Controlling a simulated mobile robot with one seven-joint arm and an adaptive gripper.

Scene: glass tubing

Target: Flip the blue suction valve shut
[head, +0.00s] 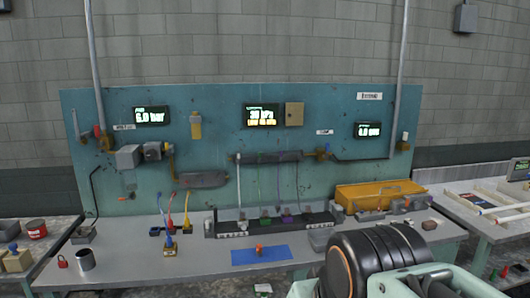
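I cannot pick out the blue suction valve for sure at this size. A small blue-topped piece on a brownish block (170,243) stands on the bench at left of centre, below a row of blue, yellow and red upright leads or handles (171,213). Another blue-topped block (14,252) is on the far-left table. My gripper is not in view; only dark and pale green links of my arm show at the bottom right.
The teal panel (220,120) carries lit displays and pipes. Bare bench shows left of the mat. Tables flank both sides.

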